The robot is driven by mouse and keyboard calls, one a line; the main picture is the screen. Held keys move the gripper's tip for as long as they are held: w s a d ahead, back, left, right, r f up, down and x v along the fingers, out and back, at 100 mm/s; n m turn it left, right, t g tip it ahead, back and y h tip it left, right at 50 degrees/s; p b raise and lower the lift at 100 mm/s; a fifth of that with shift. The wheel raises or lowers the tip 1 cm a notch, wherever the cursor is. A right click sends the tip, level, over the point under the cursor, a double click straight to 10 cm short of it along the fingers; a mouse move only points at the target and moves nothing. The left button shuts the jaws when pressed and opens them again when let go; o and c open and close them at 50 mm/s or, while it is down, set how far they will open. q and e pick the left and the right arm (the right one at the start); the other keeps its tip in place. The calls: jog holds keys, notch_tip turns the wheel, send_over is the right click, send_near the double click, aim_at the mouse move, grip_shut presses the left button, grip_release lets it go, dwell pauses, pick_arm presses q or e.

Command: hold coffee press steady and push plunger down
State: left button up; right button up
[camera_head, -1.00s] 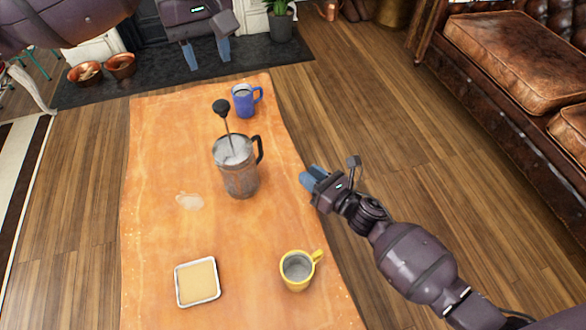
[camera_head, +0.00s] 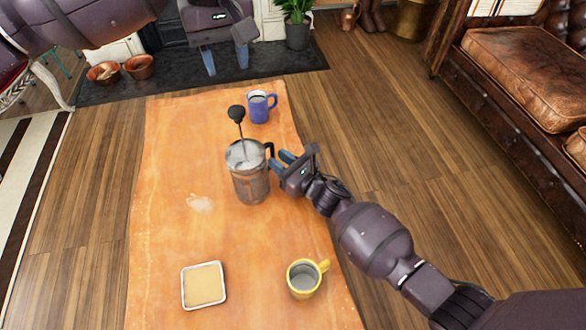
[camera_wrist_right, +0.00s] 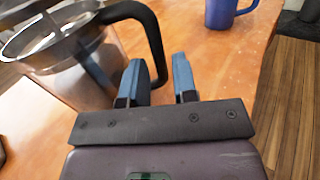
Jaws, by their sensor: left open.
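The coffee press (camera_head: 249,182) stands upright on the wooden table, with its black plunger knob (camera_head: 236,113) raised on a thin rod above the lid. Its black handle (camera_head: 269,152) faces right, and it also shows large in the right wrist view (camera_wrist_right: 146,28). My right gripper (camera_head: 280,160) is at the press's right side, by the handle. My left gripper (camera_head: 226,58) is open and empty beyond the table's far edge.
On the table (camera_head: 180,160) are a blue mug (camera_head: 258,108) behind the press, a yellow mug (camera_head: 303,279) at the front right, a square dish (camera_head: 204,285) at the front left and a pale spill (camera_head: 200,203). A leather sofa (camera_head: 520,90) stands at the right.

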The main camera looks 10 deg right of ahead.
jog(key=shift+x, duration=1.45)
jog(key=shift+c, duration=0.4)
grip_shut()
